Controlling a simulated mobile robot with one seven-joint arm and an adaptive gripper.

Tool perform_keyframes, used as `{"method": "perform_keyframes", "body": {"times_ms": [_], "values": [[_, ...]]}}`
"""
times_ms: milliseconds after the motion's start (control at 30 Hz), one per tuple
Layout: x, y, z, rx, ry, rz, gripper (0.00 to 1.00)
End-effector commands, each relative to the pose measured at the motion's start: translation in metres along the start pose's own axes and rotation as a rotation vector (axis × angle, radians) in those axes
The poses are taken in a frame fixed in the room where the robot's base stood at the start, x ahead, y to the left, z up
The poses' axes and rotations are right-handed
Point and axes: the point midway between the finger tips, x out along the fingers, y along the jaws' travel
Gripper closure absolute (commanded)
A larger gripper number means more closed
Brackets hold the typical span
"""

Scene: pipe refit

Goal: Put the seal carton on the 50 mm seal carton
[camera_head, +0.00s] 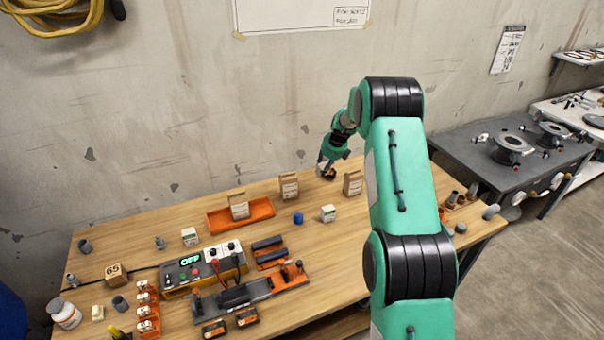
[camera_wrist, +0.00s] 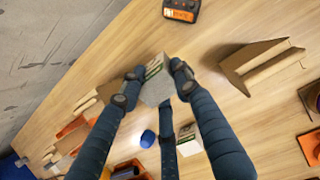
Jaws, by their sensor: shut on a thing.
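My gripper (camera_wrist: 152,82) is shut on a small carton (camera_wrist: 156,88) with a grey-white face and a green-and-white label, held between the fingers. In the head view my gripper (camera_head: 325,166) is over the back of the wooden table, and the carton in it is mostly hidden. A second white carton (camera_head: 328,213) stands on the table nearer the front; it also shows in the wrist view (camera_wrist: 189,133), beyond the held carton and apart from it. A third white-and-green carton (camera_head: 189,236) stands at the left. The size print on the cartons is too small to read.
A blue cap (camera_head: 298,218) sits left of the second carton. Brown paper holders (camera_head: 289,186) (camera_head: 352,183) stand nearby, another in an orange tray (camera_head: 262,209). An orange-and-black device (camera_wrist: 181,9) lies by my gripper. A control box (camera_head: 203,268) occupies the front left.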

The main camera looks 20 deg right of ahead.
Motion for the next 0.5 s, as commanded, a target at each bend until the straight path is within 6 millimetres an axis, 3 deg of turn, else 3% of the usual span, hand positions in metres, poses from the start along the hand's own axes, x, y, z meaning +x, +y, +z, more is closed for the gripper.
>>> {"method": "perform_keyframes", "body": {"times_ms": [267,500], "values": [[-0.002,0.000,0.001,0.000,-0.001,0.000,1.00],[-0.027,-0.001,0.012,-0.001,-0.003,-0.001,1.00]]}}
